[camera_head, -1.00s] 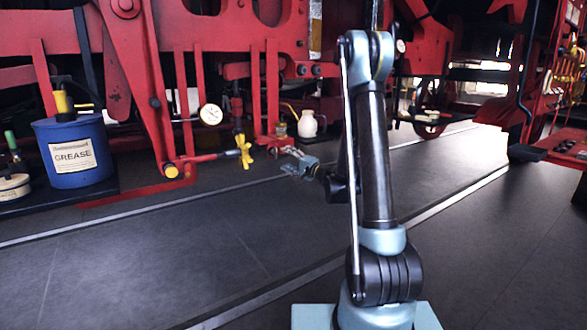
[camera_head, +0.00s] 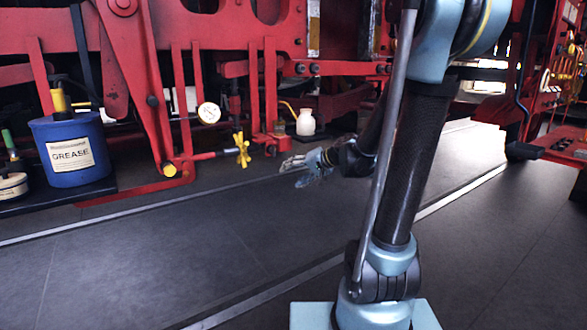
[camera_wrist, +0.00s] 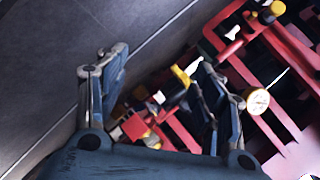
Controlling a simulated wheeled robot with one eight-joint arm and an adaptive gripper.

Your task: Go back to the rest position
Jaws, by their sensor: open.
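My gripper (camera_head: 300,168) is at the end of my folded arm in the head view, over the dark floor and to the right of the yellow valve handle (camera_head: 242,150). In the wrist view my gripper (camera_wrist: 165,95) shows two fingers spread wide apart with nothing between them; it is open and empty. Beyond the fingers are the red framework (camera_wrist: 185,135) and a yellow handle (camera_wrist: 180,76). In the head view, part of the scene behind my arm is hidden.
A blue grease bucket (camera_head: 72,180) stands on a dark platform at left. A pressure gauge (camera_head: 209,113) sits on the red machine frame (camera_head: 215,69). A white jug (camera_head: 306,123) stands behind my gripper. A red step (camera_head: 555,150) is at right. The floor (camera_head: 140,265) in front is clear.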

